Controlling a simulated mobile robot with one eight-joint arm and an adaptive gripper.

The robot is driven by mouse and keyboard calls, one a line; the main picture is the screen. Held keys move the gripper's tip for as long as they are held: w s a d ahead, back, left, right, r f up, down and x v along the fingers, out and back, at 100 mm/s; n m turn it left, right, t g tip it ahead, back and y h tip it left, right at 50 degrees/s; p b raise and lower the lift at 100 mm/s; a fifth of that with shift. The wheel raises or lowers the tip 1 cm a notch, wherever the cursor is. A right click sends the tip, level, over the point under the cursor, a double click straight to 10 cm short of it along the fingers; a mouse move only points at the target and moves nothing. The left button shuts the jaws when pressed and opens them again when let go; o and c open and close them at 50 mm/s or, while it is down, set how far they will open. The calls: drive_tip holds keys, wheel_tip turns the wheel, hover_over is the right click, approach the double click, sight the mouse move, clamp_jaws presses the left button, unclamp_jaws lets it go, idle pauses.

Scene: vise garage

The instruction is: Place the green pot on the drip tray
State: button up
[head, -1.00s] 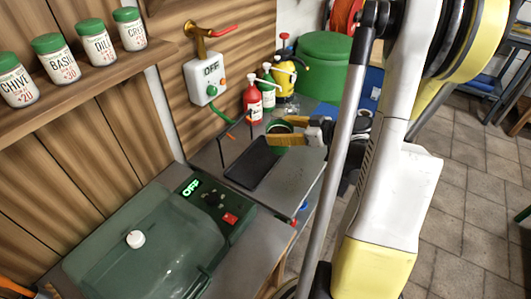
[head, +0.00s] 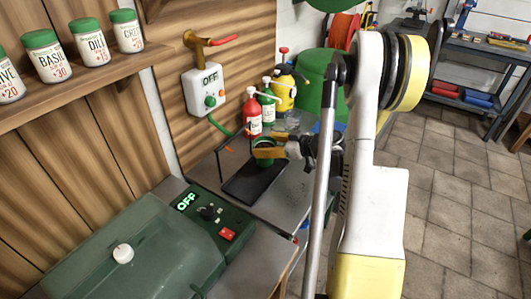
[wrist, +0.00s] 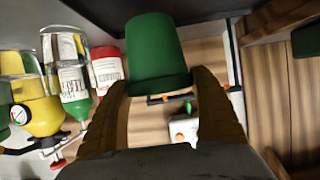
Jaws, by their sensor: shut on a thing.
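The green pot (head: 265,160) is between the fingers of my gripper (head: 262,148), over the far end of the black drip tray (head: 247,188) in the head view. The fingers partly cover it there. In the wrist view, which is upside down, the pot (wrist: 158,50) shows large, with its rim toward the fingers (wrist: 163,82) on either side. It looks upright. My gripper is shut on it. I cannot tell whether its base touches the tray.
A red bottle (head: 252,115), a green bottle (head: 267,102) and a yellow sprayer (head: 284,92) stand just behind the tray. A tap box reading OFF (head: 205,92) is on the wall. A green lidded machine (head: 130,250) sits at the front left. Bare bench lies right of the tray.

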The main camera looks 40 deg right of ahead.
wheel_tip(320, 180, down, 2)
drive_tip(key=shift+f+b, duration=0.15)
drive_tip(key=shift+b, duration=0.2)
drive_tip(key=o, duration=1.3)
drive_tip(key=shift+o, duration=0.2)
